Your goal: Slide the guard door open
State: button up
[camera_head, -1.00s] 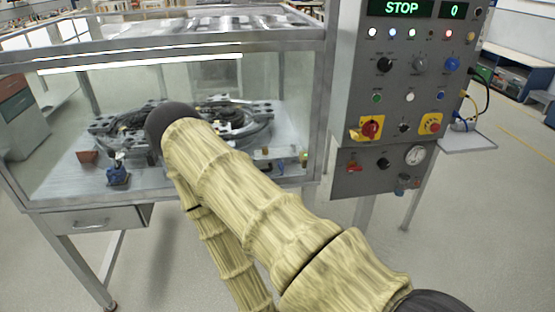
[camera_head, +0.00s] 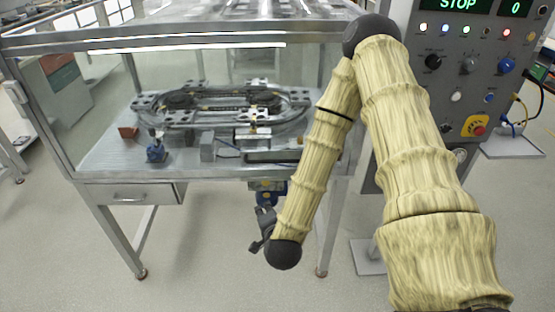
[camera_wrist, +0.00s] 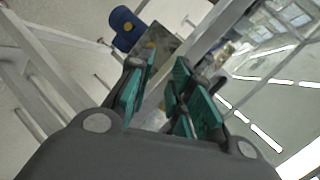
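The guard enclosure (camera_head: 165,46) is a metal frame with clear panels around the ring track (camera_head: 222,106). The front clear panel, which looks like the guard door, appears to cover the front opening; its exact edges and handle are hard to make out. My gripper (camera_head: 262,228) hangs low in front of the table, below its front edge, partly hidden by my arm. In the wrist view my gripper (camera_wrist: 165,78) has green-padded fingers spread apart with nothing held between them. A metal rail and a clear panel with light reflections (camera_wrist: 262,95) lie beyond the fingers on the right.
A control panel (camera_head: 468,65) showing STOP stands right of the enclosure, partly behind my arm. A drawer (camera_head: 130,194) hangs under the table. A blue and yellow part (camera_head: 268,190) is near my gripper; a similar one shows in the wrist view (camera_wrist: 124,28). Floor at left front is clear.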

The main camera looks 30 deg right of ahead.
aim_at(278, 162)
jog(key=w+d+r+m+t+h, duration=0.15)
jog(key=d+r+m+h, duration=0.35)
jog(key=r, duration=0.5)
jog(key=shift+m+g+y, duration=0.25)
jog(key=shift+m+y, duration=0.25)
jog(key=shift+m, duration=0.1)
jog(key=p+x, duration=0.3)
jog(key=x, duration=0.9)
jog(key=shift+s+d+r, duration=0.1)
jog(key=shift+s+d, duration=0.05)
jog(key=shift+c, duration=0.3)
grip_shut()
